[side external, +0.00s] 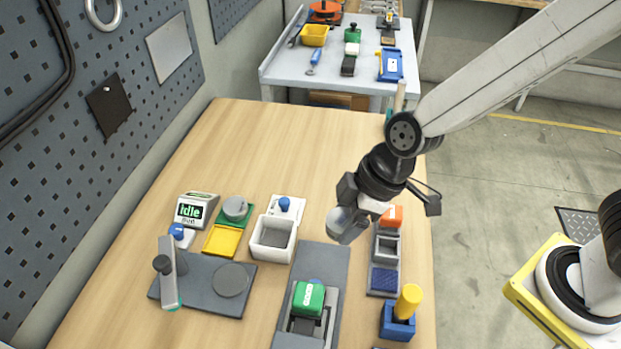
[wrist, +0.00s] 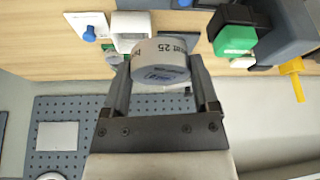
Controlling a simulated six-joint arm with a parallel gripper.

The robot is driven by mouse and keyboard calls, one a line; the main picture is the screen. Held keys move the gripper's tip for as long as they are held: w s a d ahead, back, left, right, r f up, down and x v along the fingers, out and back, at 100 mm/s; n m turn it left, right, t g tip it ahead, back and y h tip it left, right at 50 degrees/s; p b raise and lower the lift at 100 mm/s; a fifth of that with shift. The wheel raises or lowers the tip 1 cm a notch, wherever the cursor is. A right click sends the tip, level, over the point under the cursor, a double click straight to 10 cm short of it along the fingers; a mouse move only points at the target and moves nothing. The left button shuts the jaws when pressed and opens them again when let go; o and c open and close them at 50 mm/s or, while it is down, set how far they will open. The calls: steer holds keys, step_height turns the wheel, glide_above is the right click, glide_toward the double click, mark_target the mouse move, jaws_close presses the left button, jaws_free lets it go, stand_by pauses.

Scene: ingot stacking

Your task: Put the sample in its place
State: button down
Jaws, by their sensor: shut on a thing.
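In the side view my gripper (side external: 352,212) holds the grey cylinder (side external: 345,226) above the table, over the far end of a dark grey base plate. A dark plate with a round grey disc (side external: 231,280) lies at the left front. I cannot tell which spot is the sample's place.
On the wooden table (side external: 290,130) are an "Idle" display (side external: 196,210), a yellow tray (side external: 222,241), a white open box (side external: 273,238), a green-topped device (side external: 308,299), a grey rack (side external: 386,248) and a blue holder with a yellow handle (side external: 408,301). The far table half is clear.

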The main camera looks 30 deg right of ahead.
steer(key=w+a+f, duration=0.2)
steer(key=w, duration=0.1)
steer(key=w+a+f, duration=0.2)
steer(key=w+f, duration=0.1)
steer(key=w, duration=0.1)
steer(key=w+a+f, duration=0.1)
steer(key=w+f, duration=0.2)
steer(key=w, duration=0.1)
steer(key=shift+w+a+f, duration=0.15)
steer(key=shift+a+f, duration=0.1)
steer(key=shift+a, duration=0.15)
steer(key=shift+w+a+f, duration=0.2)
steer(key=shift+w+f, duration=0.15)
steer(key=shift+f, duration=0.1)
